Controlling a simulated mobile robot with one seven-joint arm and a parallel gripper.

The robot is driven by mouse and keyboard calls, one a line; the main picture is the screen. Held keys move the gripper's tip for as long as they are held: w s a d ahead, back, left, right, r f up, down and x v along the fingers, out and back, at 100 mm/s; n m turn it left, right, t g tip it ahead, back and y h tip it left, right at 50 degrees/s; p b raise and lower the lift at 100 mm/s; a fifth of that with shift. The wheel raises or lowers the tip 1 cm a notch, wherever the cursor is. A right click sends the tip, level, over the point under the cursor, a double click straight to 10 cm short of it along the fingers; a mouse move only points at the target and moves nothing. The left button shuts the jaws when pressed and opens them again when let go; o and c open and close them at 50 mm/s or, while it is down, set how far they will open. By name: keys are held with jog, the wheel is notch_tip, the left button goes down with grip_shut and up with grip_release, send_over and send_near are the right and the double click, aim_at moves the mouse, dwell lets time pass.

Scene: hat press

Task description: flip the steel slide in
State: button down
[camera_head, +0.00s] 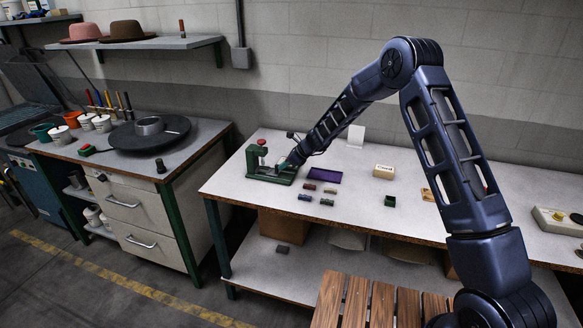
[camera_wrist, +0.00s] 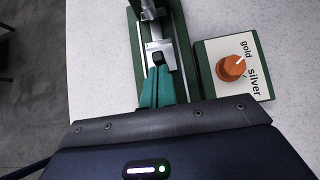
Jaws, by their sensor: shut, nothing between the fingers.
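The green press (camera_head: 253,160) with a red knob on top stands at the left end of the white table. In the wrist view its green bed (camera_wrist: 184,40) carries the steel slide (camera_wrist: 166,46), a bright metal piece with a small black block (camera_wrist: 158,58) at its near end. My gripper (camera_wrist: 158,72) has its teal fingers side by side and shut, with nothing between them. The fingertips are right at the black block; I cannot tell if they touch it. In the head view my gripper (camera_head: 284,165) is at the press's right side, small and partly merged with it.
A selector box with an orange knob (camera_wrist: 231,68), marked gold and silver, sits right beside the press. Several small coloured blocks, a purple tray (camera_head: 297,176) and a cream box (camera_head: 384,171) lie further right. A workbench (camera_head: 150,170) with a round dark plate stands left across a gap.

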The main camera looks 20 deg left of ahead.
jog(key=shift+s+a+r, duration=0.1)
jog(key=shift+a+r, duration=0.05)
jog(key=shift+a, duration=0.15)
jog(key=d, duration=0.4)
jog(key=shift+d, duration=0.1)
jog(key=v, duration=1)
jog(key=shift+d, duration=0.2)
jog(key=s+d+r+n+t+h, duration=0.1)
jog(key=s+d+r+n, duration=0.2)
jog(key=d+r, duration=0.5)
jog(key=s+d+r+n+h, duration=0.1)
jog(key=s+d+r+n, duration=0.4)
jog(key=d, duration=0.5)
jog(key=s+d+r+n+t+h, duration=0.1)
jog(key=s+d+r+n, duration=0.1)
jog(key=d+r, duration=0.65)
jog(key=s+d+r+n+t+h, duration=0.2)
jog(key=s+d+n+h, duration=0.4)
jog(key=s+d, duration=1.7)
jog(key=d+n, duration=0.2)
jog(key=shift+s+d+r+t, duration=0.2)
jog(key=shift+s+d+t, duration=0.1)
jog(key=shift+s, duration=0.1)
